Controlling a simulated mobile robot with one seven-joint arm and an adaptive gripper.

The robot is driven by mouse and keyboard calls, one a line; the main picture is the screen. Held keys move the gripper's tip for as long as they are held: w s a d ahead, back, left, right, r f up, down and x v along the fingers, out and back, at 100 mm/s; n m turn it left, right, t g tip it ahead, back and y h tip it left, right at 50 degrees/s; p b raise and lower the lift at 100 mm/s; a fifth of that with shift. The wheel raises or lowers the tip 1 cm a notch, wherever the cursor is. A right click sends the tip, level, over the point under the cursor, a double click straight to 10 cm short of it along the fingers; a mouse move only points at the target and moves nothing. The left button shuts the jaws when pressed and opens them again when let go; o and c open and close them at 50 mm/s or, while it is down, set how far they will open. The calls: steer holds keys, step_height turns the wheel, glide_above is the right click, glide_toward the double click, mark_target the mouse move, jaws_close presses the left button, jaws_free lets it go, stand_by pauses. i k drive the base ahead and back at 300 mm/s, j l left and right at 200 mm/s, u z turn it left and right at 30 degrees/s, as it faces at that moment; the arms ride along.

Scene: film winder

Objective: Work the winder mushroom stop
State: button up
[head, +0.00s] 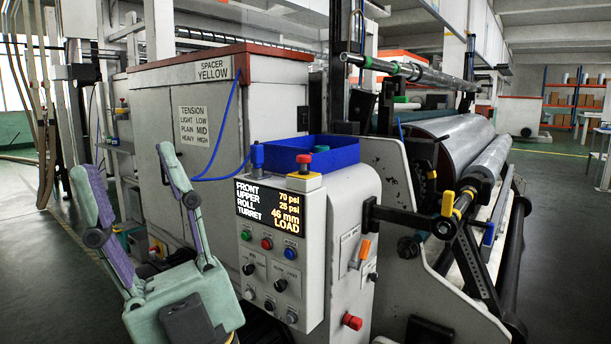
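The mushroom stop (304,160) is a red button on a yellow base, on top of the grey winder control cabinet (350,200). Nothing touches it. My gripper (121,163) is in the lower left, with its two purple-padded fingers spread wide and pointing up. It is open and empty, well to the left of the stop and clear of the panel. Below the stop, the display (268,208) reads front 70 psi, upper 25 psi, roll 46 mm, turret LOAD. I cannot tell whether the stop is pressed in.
Small buttons and knobs fill the control panel (270,262). A red knob (352,321) juts from the cabinet's lower side. A yellow-tipped lever (447,203) and the large roll (455,140) are right.

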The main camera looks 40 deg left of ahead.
mark_target(304, 159)
steer(key=i+j, duration=0.25)
steer(key=i, duration=0.15)
steer(key=i+j+u, duration=0.15)
steer(key=i, duration=0.25)
